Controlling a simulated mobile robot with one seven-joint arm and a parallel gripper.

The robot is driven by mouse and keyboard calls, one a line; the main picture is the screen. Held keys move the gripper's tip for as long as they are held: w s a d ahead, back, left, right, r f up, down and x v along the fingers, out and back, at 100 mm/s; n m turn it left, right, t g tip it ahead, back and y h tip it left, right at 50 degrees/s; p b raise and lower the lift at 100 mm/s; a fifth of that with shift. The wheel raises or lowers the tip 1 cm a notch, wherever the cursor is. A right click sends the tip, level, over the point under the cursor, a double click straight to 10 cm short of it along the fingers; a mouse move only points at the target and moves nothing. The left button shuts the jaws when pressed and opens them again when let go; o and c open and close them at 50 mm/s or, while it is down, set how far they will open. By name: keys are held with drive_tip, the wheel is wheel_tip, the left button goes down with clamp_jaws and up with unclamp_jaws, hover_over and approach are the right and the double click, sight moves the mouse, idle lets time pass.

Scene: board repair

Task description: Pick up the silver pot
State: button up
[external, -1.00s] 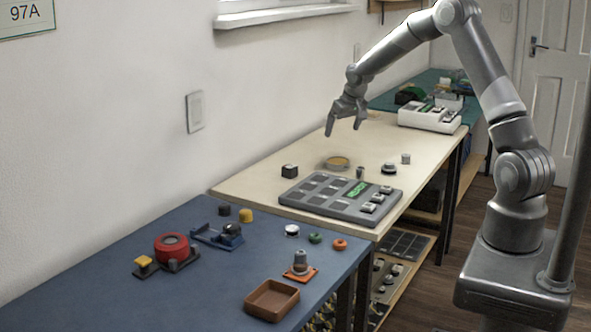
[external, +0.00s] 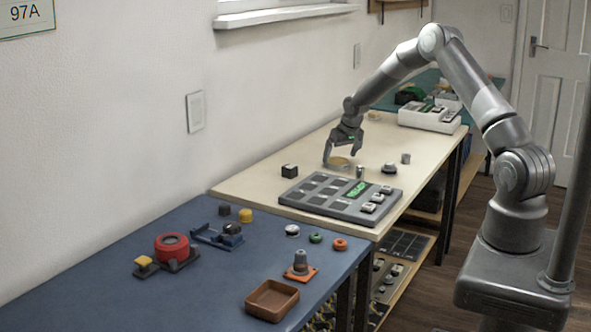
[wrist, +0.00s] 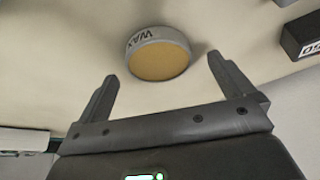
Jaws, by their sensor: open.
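A round, low silver-grey pot (wrist: 157,53) with a tan top and the letters WAX on its side sits on the cream table in the wrist view. In the external view the pot (external: 337,164) is partly hidden by my fingers. My gripper (wrist: 161,68) is open and empty, its two fingers pointing toward the pot. The pot appears between and just beyond the fingertips, with no clear contact. In the external view my gripper (external: 341,158) is low over the pot.
A black block (external: 289,171), small silver cylinders (external: 360,171) and a dark round knob (external: 389,169) stand near the pot. A grey panel with a green display (external: 330,199) lies in front. A white device (external: 430,118) stands behind to the right.

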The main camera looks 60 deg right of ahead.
drive_tip(key=shift+x, duration=1.3)
drive_tip(key=shift+c, duration=0.2)
drive_tip(key=c, duration=1.2)
drive_tip(key=shift+o, duration=0.2)
drive_tip(key=shift+r, duration=0.1)
